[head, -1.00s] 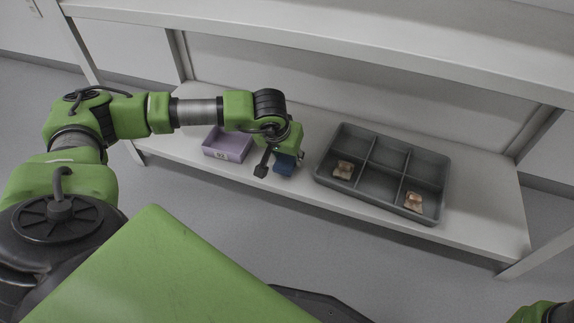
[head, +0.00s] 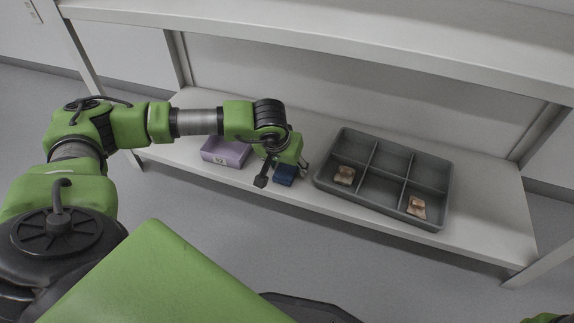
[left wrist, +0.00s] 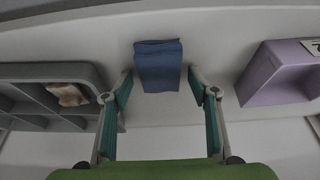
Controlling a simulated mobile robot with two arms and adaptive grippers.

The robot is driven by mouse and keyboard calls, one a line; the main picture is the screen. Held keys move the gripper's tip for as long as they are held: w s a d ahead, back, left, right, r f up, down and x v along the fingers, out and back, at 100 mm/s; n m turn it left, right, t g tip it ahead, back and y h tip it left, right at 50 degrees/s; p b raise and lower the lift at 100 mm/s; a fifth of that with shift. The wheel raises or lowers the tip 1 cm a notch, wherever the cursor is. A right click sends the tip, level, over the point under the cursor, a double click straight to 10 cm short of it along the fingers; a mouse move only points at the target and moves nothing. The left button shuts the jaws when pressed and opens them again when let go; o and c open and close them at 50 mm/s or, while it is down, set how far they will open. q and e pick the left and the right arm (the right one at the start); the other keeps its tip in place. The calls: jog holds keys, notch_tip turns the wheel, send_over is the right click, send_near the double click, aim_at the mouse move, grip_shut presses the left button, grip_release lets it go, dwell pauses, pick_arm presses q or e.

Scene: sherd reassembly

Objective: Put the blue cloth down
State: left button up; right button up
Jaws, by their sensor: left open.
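The blue cloth (head: 285,175), a small folded block, appears to rest on the white lower shelf near its front edge, between the purple box and the grey tray. In the left wrist view the cloth (left wrist: 158,66) lies at and just beyond the fingertips, with a narrow gap visible on each side. My left gripper (head: 283,170) is open over it, and its two teal-padded fingers show spread in the left wrist view (left wrist: 160,82). The gripper partly hides the cloth in the head view. My right gripper is not in view.
A purple open box (head: 226,152) stands left of the cloth. A grey divided tray (head: 385,208) is on the right, with one brown sherd (head: 344,175) and another sherd (head: 417,207) in separate compartments. An upper shelf (head: 330,50) overhangs at the back.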

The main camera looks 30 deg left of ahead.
aim_at(281, 179)
pick_arm(q)
jog(key=p+v, duration=0.9)
jog(key=v, duration=0.3)
jog(key=shift+s, duration=0.1)
